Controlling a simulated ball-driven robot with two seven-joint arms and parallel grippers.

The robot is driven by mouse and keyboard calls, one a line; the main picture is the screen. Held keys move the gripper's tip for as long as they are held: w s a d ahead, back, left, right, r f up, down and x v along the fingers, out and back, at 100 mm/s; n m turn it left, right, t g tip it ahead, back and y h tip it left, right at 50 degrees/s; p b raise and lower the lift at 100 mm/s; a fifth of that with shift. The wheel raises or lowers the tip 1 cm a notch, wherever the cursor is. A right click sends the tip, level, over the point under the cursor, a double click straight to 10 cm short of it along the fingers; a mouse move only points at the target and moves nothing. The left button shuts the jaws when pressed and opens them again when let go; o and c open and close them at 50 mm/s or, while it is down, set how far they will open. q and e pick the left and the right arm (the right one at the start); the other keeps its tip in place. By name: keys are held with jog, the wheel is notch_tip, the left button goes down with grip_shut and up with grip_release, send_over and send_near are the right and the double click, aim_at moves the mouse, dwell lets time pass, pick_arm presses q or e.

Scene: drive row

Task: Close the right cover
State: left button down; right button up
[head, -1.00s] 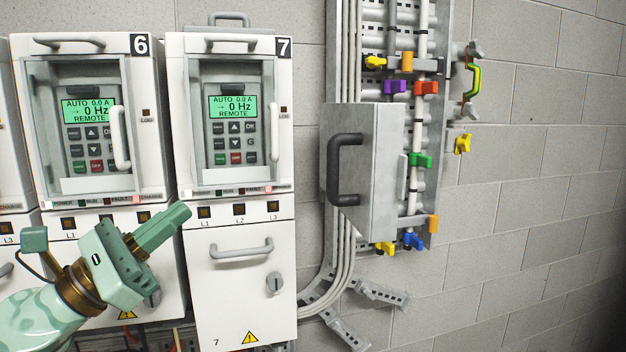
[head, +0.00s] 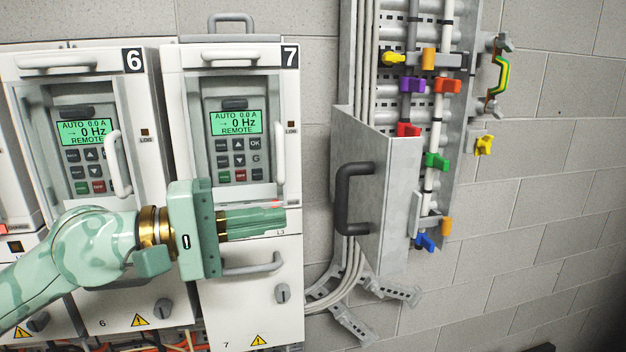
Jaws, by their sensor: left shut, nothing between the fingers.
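The grey metal cover (head: 393,195) with a black bar handle (head: 343,200) juts out from the wall rack (head: 455,150) on the right of the head view. It stands open at an angle, and colored levers and pipes show beside and above it. My left gripper (head: 283,218) is shut and empty. It points right, in front of drive 7 (head: 238,85), and its tips are left of the black handle, apart from it in the picture. The left gripper hides part of drive 7's front. My right gripper is out of view.
Drive 6 (head: 130,180) stands left of drive 7, and both have protruding handles. Drive 7's lower handle (head: 262,265) lies just below my gripper. Grey conduits (head: 345,265) run down behind the cover. The brick wall (head: 560,220) at right is mostly bare.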

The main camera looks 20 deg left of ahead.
aim_at(336, 210)
pick_arm(q)
jog(key=p+x, duration=0.4)
jog(key=x, duration=0.2)
jog(key=shift+w+d, duration=0.15)
jog(key=shift+d, duration=0.15)
